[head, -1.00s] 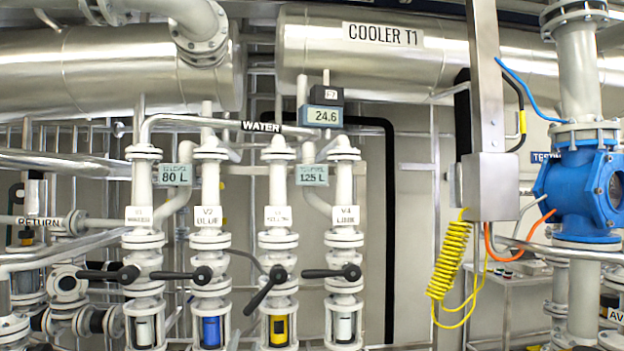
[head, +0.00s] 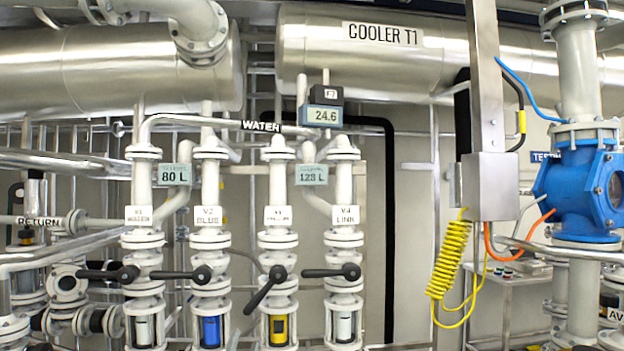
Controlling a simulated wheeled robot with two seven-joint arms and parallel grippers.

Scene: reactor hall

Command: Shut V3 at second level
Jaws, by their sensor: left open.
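Valve V3 (head: 278,238) is the third white vertical pipe from the left, with a small white label. Its black lever (head: 262,292) slants down and to the left from its hub, while the levers beside it lie level. A yellow sight glass (head: 278,329) sits below it. My right gripper is not in view.
V1 lever (head: 108,273), V2 lever (head: 182,274) and V4 lever (head: 332,272) are level, close on either side. Level displays read 80 L (head: 174,175) and about 123 L (head: 312,175). A yellow coiled hose (head: 449,262) hangs at the right.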

